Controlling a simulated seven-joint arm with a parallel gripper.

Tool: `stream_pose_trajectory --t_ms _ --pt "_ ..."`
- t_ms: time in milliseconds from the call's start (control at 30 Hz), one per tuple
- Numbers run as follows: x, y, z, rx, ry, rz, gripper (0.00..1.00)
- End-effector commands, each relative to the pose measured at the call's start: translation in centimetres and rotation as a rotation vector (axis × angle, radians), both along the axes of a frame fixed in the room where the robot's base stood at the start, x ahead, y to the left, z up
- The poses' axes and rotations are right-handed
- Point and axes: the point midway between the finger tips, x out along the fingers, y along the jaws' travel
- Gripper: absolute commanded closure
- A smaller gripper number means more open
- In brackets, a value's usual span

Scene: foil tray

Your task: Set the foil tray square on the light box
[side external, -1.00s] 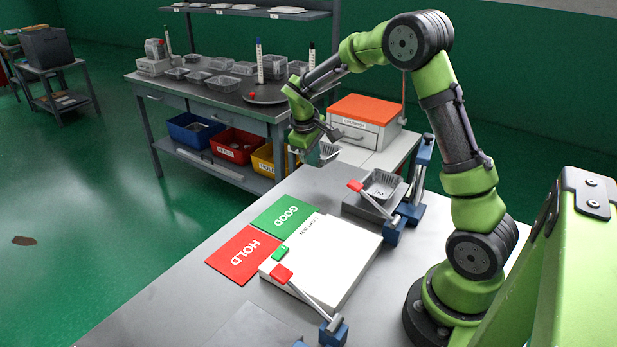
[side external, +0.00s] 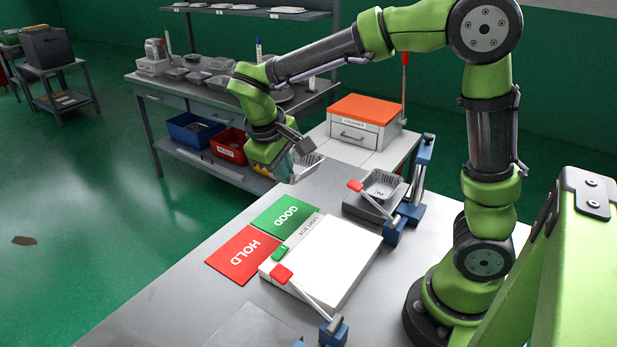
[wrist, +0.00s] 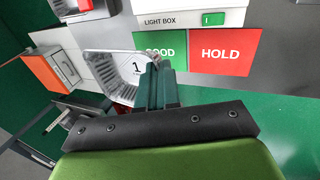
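My gripper (wrist: 158,88) is shut on one wall of a foil tray (wrist: 118,70) marked 1, and the tray sticks out to one side of the fingers. In the side view, my gripper (side external: 288,165) holds this tray (side external: 309,162) in the air, beyond the far edge of the GOOD card. The light box (side external: 335,255) is a flat white slab on the grey table with a bare, bright top. Its label strip and green switch show in the wrist view (wrist: 182,20). The fingertips are partly hidden in the side view.
A second tray (side external: 381,184), marked 2, sits in a fixture right of the light box. Red-tipped levers (side external: 281,274) stand near the box's front corner and at the fixture. The green GOOD card (side external: 285,215) and red HOLD card (side external: 243,254) lie flat left of the box.

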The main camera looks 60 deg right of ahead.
Motion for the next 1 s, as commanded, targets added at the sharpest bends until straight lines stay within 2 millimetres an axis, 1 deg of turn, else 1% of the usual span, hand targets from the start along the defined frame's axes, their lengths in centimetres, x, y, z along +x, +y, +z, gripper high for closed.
stream_pose_trajectory --t_ms 33,100,167,233,300,400,467,500,600,700,867,1000 --pt "-0.7 1.3 -0.1 -0.01 0.0 0.042 1.0" --pt "-2.3 3.0 -0.5 -0.026 0.001 0.087 1.0" --pt "-4.1 4.3 -1.1 -0.04 -0.001 0.109 1.0" --pt "-6.4 5.3 -2.0 -0.058 -0.001 0.119 1.0" --pt "-8.6 5.9 -2.8 -0.073 -0.004 0.11 1.0" --pt "-11.1 5.7 -3.9 -0.096 -0.004 0.071 1.0" --pt "-12.0 5.3 -4.5 -0.11 -0.003 0.032 1.0" --pt "-12.3 4.9 -4.9 -0.12 -0.001 0.002 1.0" --pt "-12.3 4.8 -6.1 -0.142 0.003 -0.034 1.0" --pt "-12.3 4.8 -7.6 -0.146 0.002 -0.039 1.0" --pt "-12.2 4.8 -9.3 -0.145 0.001 -0.038 1.0" --pt "-12.3 4.8 -11.4 -0.146 0.003 -0.037 1.0"
